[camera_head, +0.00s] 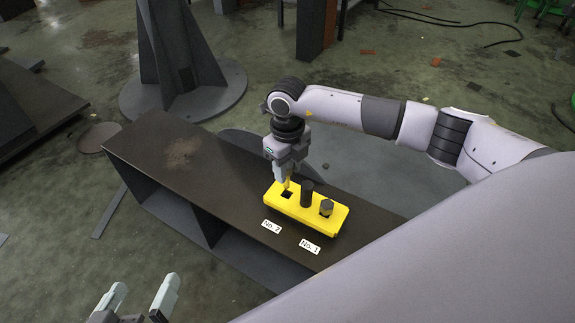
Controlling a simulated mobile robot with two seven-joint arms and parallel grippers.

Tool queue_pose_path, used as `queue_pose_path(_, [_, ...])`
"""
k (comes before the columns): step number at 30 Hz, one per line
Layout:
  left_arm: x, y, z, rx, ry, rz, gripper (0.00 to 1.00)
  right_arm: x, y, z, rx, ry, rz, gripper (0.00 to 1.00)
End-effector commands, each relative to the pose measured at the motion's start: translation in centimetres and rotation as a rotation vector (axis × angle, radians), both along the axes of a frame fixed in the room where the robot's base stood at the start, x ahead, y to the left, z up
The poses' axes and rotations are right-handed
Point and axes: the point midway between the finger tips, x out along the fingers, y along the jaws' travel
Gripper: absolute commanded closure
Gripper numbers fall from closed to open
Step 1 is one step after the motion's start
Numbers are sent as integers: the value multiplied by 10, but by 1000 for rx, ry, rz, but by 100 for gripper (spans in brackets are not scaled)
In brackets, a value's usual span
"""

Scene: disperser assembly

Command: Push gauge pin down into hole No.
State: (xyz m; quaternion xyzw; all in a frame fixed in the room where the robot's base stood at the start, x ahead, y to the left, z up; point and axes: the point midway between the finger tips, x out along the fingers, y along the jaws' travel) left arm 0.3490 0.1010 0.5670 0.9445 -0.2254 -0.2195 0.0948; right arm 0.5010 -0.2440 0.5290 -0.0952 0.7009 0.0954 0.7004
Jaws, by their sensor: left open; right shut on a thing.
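A yellow block (335,222) lies on the dark bench, with a dark square opening (286,195) at its left end. A black cylinder (306,192) stands upright in its middle, and a shorter dark piece (326,206) with a yellowish top stands at its right end. My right gripper (285,178) points down over the left end, shut on a small yellow piece (288,186) at the opening. This piece may be the gauge pin; its lower end and depth cannot be made out. My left gripper (142,292) is open and empty at the lower left, away from the block.
White labels reading No. 2 (271,227) and No. 1 (309,246) lie on the bench (150,150) in front of the block. The bench's left part is clear. A grey pedestal (180,70) stands on the floor behind it.

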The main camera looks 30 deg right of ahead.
Motion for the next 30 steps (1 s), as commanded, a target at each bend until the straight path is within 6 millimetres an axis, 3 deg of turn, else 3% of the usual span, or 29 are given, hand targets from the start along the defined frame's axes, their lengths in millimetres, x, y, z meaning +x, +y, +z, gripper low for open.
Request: queue_pose_path(30, [0,0,-14,0,1,0,0,0,0,-19,0,-1,0,100])
